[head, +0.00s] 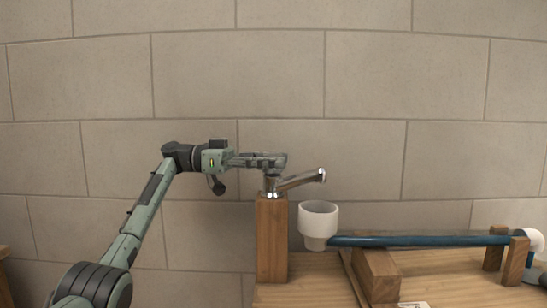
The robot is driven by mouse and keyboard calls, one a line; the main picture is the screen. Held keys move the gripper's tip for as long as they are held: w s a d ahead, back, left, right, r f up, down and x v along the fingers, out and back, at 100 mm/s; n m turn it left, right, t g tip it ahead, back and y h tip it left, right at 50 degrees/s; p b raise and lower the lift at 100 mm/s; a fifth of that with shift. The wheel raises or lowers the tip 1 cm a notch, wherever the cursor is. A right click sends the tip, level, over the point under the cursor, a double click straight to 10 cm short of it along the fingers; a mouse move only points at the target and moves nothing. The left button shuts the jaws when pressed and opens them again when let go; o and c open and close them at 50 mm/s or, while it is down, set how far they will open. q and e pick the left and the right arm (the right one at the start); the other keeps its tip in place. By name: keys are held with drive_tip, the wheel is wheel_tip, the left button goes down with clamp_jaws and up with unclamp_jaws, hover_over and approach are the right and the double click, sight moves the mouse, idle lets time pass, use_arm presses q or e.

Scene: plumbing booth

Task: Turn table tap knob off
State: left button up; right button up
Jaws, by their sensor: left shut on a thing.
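A chrome tap (304,179) stands on top of an upright wooden post (272,240), its spout reaching to the right. Its knob on top is mostly hidden by my gripper. My left gripper (278,161) comes in level from the left at the top of the tap and is shut on the tap knob. My right gripper is not in the picture.
A white cup-shaped funnel (318,220) sits below the spout and joins a blue pipe (420,241) running right to a white elbow (534,239). Wooden blocks (377,276) carry the pipe on the wooden table (446,276). A tiled wall (400,80) stands behind; the space above the tap is clear.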

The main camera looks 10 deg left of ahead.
sight(274, 154)
use_arm(q)
drive_tip(key=shift+f+m+g+p, duration=0.15)
drive_tip(key=shift+m+g+p, duration=0.25)
drive_tip(key=shift+g, duration=0.6)
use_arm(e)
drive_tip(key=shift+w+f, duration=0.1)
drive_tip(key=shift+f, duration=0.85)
use_arm(q)
drive_tip(key=o, duration=1.2)
drive_tip(key=shift+r, duration=0.2)
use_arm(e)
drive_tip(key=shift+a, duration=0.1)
use_arm(q)
wheel_tip(274, 154, up, 10)
drive_tip(key=shift+f, duration=0.15)
